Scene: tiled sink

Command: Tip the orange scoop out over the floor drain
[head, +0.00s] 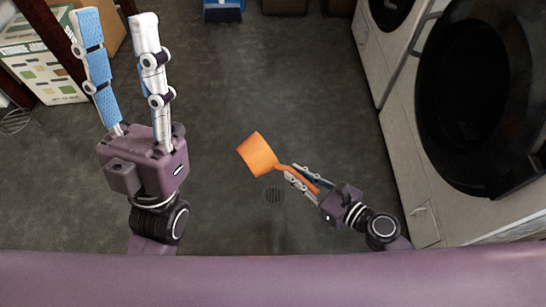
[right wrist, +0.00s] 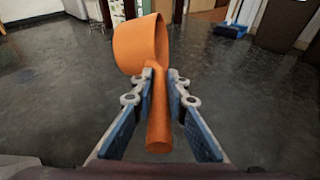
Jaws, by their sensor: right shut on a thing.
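The orange scoop (head: 257,154) is held by its handle in my right gripper (head: 305,180), which is shut on it. In the right wrist view the scoop's cup (right wrist: 141,45) lies beyond the fingertips, and the handle (right wrist: 159,115) runs between the blue finger pads (right wrist: 160,90). The cup looks tilted on its side; what is inside is hidden. The round floor drain (head: 272,195) is in the dark floor, just below the cup and handle in the head view. My left gripper (head: 118,18) is raised at the left, its fingers apart and empty.
Front-loading machines (head: 478,100) line the right side, close to my right arm. A printed box (head: 42,60) and a wooden post stand at upper left. A blue item (head: 223,10) lies at the back. The middle of the floor is clear.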

